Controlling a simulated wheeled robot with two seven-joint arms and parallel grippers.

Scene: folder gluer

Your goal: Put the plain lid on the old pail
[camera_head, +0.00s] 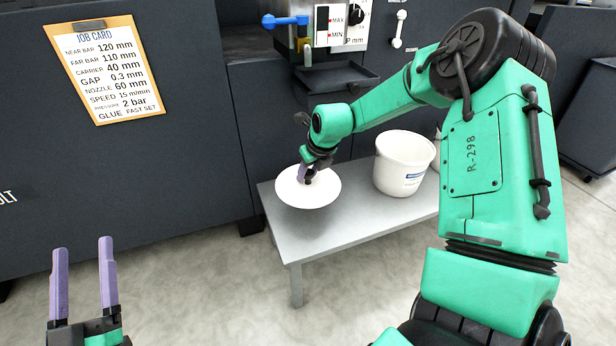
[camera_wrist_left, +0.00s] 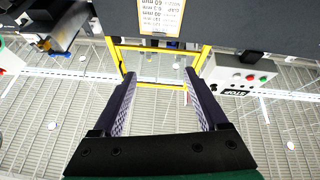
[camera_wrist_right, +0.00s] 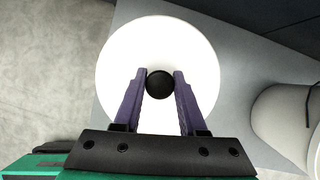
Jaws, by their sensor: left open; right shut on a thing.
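The plain lid (camera_head: 308,197) is a round white disc with a black knob (camera_wrist_right: 160,84), over the left end of the grey bench. My right gripper (camera_head: 307,177) is shut on the knob from above; the right wrist view shows a finger on each side of it. I cannot tell whether the lid touches the bench. A white pail (camera_head: 402,168) with a small blue-marked label stands upright on the bench, right of the lid; part of it shows in the right wrist view (camera_wrist_right: 283,120). My left gripper (camera_head: 82,245) is open and empty, away from the bench.
The grey bench (camera_head: 350,222) stands against the dark machine (camera_head: 190,130). Another pale object (camera_head: 437,152) behind the pail is mostly hidden by my right arm. A dark tray (camera_head: 335,78) juts out above the bench. A job card (camera_head: 105,70) hangs at left.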

